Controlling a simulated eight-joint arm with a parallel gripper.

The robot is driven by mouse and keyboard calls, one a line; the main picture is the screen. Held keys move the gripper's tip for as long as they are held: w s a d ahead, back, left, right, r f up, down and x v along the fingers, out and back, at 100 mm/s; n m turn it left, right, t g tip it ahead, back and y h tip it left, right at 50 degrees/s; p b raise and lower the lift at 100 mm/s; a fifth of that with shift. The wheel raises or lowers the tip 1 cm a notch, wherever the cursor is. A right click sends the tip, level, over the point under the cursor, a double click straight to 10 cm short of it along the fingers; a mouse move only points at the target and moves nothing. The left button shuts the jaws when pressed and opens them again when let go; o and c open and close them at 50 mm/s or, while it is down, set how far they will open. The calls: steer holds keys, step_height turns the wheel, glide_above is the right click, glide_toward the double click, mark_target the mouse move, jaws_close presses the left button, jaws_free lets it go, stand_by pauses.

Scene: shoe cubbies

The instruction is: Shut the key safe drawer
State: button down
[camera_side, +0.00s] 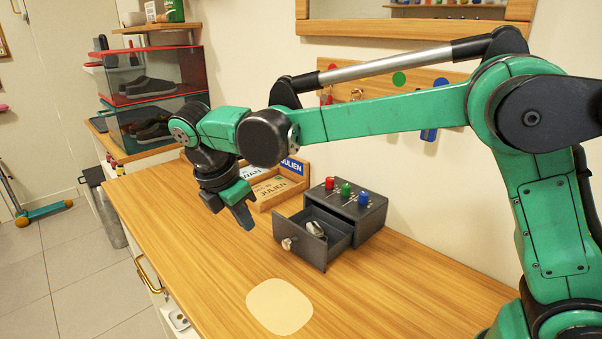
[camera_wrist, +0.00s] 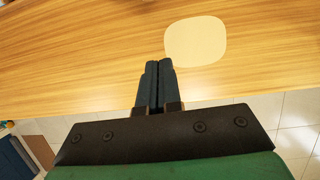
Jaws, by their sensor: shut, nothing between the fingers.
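The key safe (camera_side: 346,208) is a dark grey box on the wooden counter, with red, green and blue pieces on its top. Its drawer (camera_side: 310,243) is pulled out toward the front left, with a pale round knob (camera_side: 287,244) on its face. A small metallic item (camera_side: 316,229) lies inside the drawer. My gripper (camera_side: 248,222) is shut and empty, above the counter to the left of the drawer and apart from it. In the wrist view my gripper (camera_wrist: 159,64) shows both fingers together; neither the safe nor its drawer is in that view.
A pale rounded mat (camera_side: 279,306) lies on the counter in front of the drawer; it also shows in the wrist view (camera_wrist: 196,41). A wooden tray with name cards (camera_side: 272,190) stands behind my gripper. Clear shoe boxes (camera_side: 150,76) stand at the back left.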

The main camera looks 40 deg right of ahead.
mark_target(318, 231)
steer(key=shift+n, duration=0.4)
steer(key=x, duration=0.9)
steer(key=shift+w+a+f, duration=0.15)
steer(key=shift+w+f, duration=0.05)
steer(key=shift+f, duration=0.2)
steer(key=d, duration=0.3)
steer(key=shift+d+f, duration=0.1)
steer(key=shift+f, duration=0.25)
steer(key=shift+w+d, duration=0.1)
steer(key=shift+d, duration=0.4)
steer(key=d, duration=0.9)
steer(key=shift+d, duration=0.4)
